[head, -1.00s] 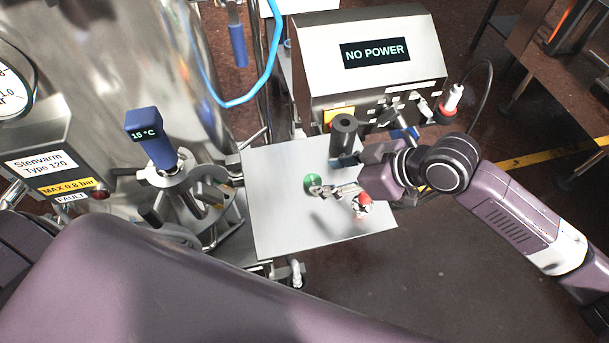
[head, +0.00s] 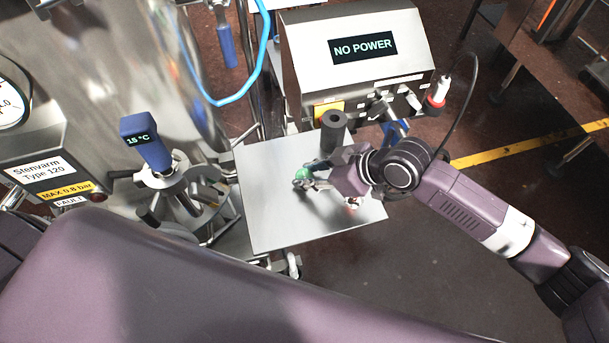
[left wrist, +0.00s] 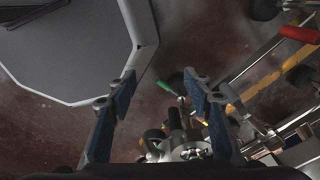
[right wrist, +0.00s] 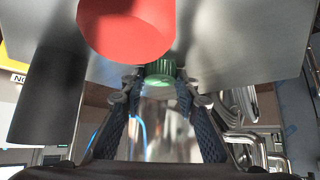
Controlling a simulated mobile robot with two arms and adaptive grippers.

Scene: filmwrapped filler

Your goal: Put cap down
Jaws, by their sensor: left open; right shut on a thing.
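A small green ribbed cap (head: 302,174) is at the tips of my right gripper (head: 308,182), over the left-middle part of the metal plate (head: 270,215). In the right wrist view, the green cap (right wrist: 160,72) sits between the two fingertips, which are shut on it. I cannot tell whether the cap touches the plate or is held just above it. My left gripper (left wrist: 165,92) is open and empty in the left wrist view, above the floor and some metal fittings. It is not seen in the head view.
A black cylinder (head: 334,130) stands at the plate's back edge. A red-topped object (head: 352,207) is on the plate, partly hidden by my right gripper; its red part (right wrist: 128,25) looms close in the right wrist view. A "NO POWER" box (head: 355,70) stands behind. The plate's front left is clear.

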